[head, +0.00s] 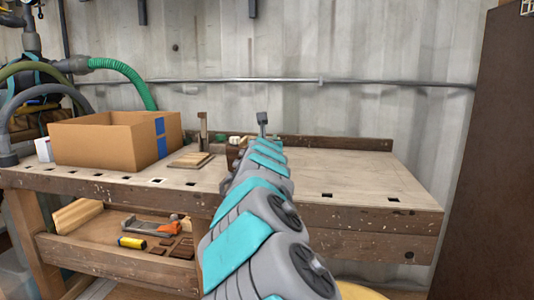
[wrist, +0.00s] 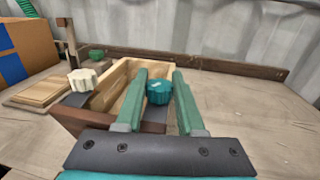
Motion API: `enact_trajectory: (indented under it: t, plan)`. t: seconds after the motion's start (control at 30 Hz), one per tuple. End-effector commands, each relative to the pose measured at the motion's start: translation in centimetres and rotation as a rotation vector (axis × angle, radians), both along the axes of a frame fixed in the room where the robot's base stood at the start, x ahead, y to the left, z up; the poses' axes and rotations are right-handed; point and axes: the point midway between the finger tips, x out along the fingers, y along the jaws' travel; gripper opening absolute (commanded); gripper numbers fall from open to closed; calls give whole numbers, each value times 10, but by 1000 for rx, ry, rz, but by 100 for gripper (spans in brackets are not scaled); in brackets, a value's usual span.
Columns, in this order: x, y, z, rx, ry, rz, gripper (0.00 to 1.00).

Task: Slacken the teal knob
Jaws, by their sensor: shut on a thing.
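The teal knob (wrist: 159,91), round with a ribbed edge and a small pale mark on top, is in the middle of the wrist view. It sits by a small wooden frame (wrist: 103,97) on the bench. My gripper (wrist: 159,77) has its two green fingers on either side of the knob and is shut on it. In the head view my own arm hides the knob and most of the gripper.
A cream knob (wrist: 84,79) and a small green knob (wrist: 97,55) are to the left. The workbench (head: 360,180) also holds a cardboard box (head: 100,140) and a wooden board (head: 190,160). Its right side is clear. A brown panel (head: 490,150) stands at the right.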

Motion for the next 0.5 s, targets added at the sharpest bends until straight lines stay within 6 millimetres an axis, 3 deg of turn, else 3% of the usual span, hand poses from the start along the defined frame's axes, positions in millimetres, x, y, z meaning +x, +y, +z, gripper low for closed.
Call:
enact_trajectory:
  t: [0.03,0.5]
  plan:
    - [1,-2,-10,1,1,7,0]
    - [-1,0,-11,-9,4,135,0]
